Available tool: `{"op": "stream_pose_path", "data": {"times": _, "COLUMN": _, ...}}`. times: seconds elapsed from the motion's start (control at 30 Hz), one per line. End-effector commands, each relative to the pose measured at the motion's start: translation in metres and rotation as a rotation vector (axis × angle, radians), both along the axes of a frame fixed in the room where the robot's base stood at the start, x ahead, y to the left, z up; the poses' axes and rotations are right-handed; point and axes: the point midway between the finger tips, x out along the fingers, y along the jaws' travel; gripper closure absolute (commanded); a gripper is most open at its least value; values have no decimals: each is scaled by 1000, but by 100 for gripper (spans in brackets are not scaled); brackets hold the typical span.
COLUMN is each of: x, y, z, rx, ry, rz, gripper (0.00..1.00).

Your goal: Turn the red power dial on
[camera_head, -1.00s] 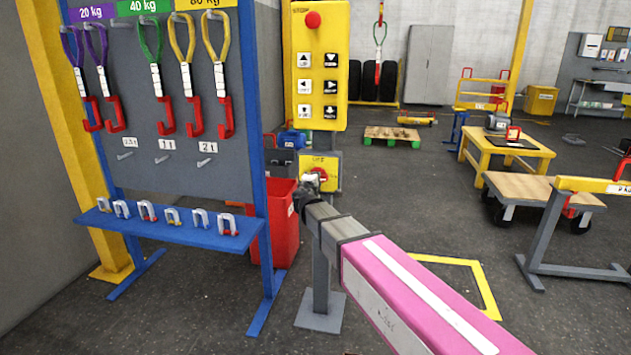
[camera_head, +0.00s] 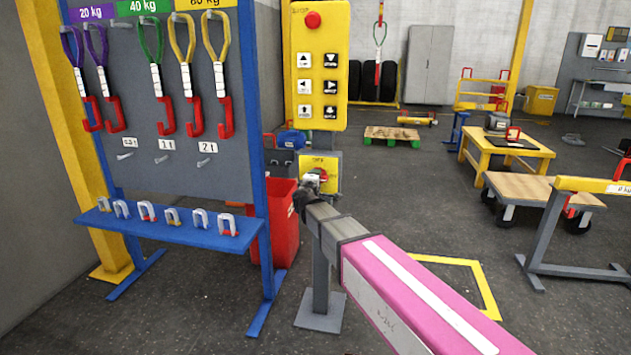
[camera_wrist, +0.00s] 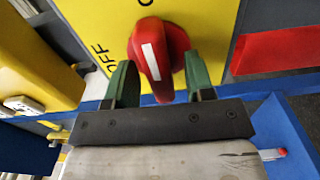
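The red power dial (camera_wrist: 155,60) has a white stripe and sits on a yellow panel (camera_wrist: 100,20) in the wrist view. My gripper (camera_wrist: 160,57) is open, with one green finger on each side of the dial. A gap shows at the left finger; the right finger is close to the dial, and contact cannot be told. In the head view, the dial (camera_head: 321,174) is partly hidden by my gripper (camera_head: 308,190).
A yellow control box (camera_head: 319,60) with several buttons and a red stop knob is above the dial panel. A blue rack (camera_head: 255,130) with hooks and shackles stands at left, with a red bin (camera_head: 284,225) behind it.

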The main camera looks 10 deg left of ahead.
Motion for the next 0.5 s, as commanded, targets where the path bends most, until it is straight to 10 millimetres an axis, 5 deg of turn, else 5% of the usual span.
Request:
{"op": "stream_pose_path", "data": {"times": 0.27, "x": -3, "y": 0, "z": 0, "rx": -3, "ry": -1, "rz": 1, "gripper": 51}}
{"op": "stream_pose_path", "data": {"times": 0.5, "x": -27, "y": -1, "z": 0, "rx": -3, "ry": -1, "rz": 1, "gripper": 51}}
